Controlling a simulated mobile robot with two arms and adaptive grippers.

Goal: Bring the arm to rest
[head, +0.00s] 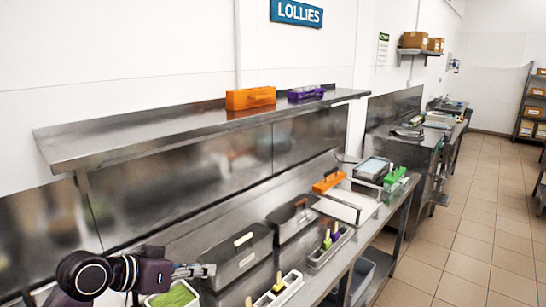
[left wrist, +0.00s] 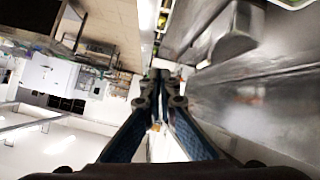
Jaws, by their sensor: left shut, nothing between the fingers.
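My left gripper (head: 208,270) reaches in from the lower left of the head view, held above the near end of the steel counter (head: 215,237). It points to the right and its fingers are together with nothing between them. In the left wrist view the two fingers (left wrist: 160,76) meet at the tips, and the view is turned so that the counter stands at the right. A grey lidded tub (head: 238,262) is just right of the gripper in the head view. My right gripper is in neither view.
A green-filled tray (head: 174,297) is below the gripper. A steel shelf (head: 150,132) above holds an orange bin (head: 250,98) and a purple bin (head: 306,93). The tiled floor (head: 450,235) at right is clear.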

